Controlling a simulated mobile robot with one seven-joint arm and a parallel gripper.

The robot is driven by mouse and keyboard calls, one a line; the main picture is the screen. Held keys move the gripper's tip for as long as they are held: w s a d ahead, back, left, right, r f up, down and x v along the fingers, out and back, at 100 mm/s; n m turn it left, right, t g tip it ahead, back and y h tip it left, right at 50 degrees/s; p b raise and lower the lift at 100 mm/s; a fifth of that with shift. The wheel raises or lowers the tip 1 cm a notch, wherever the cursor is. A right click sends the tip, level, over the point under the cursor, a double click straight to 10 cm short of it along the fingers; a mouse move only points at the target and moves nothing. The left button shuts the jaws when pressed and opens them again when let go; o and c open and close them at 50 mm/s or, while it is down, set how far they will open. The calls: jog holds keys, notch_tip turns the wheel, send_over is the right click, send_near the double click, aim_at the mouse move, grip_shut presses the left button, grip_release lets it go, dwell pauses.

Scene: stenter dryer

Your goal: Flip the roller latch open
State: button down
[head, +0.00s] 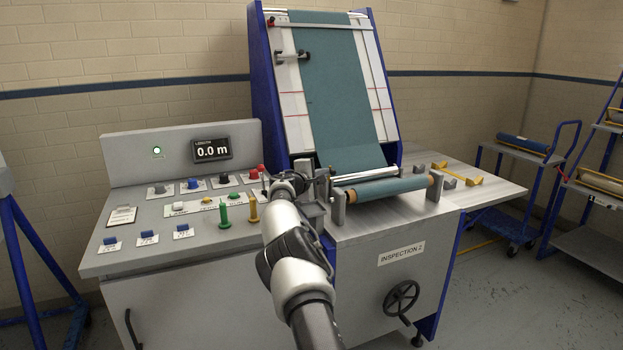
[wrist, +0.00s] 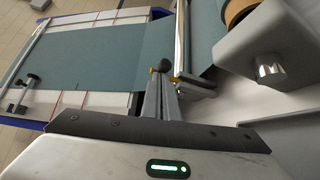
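The chrome roller (head: 365,174) lies across the front of the inspection frame, with a teal fabric roll (head: 388,189) just before it. In the wrist view the chrome roller (wrist: 180,40) runs up beside the fabric. A small black knob (wrist: 163,66), apparently the latch handle, shows at the tips of my gripper (wrist: 162,78). The two grey fingers are close together with a narrow gap. I cannot tell whether they touch or grip the knob. In the head view my wrist hides most of the latch at the roller's left end.
A bracket with a metal knob (wrist: 270,70) stands to the right in the wrist view. The control console (head: 185,215) with green and yellow upright pegs is left of my arm.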

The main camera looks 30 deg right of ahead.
jog(key=b+v, duration=0.1)
jog(key=v, duration=1.6)
jog(key=shift+a, duration=0.1)
jog(key=shift+s, duration=0.1)
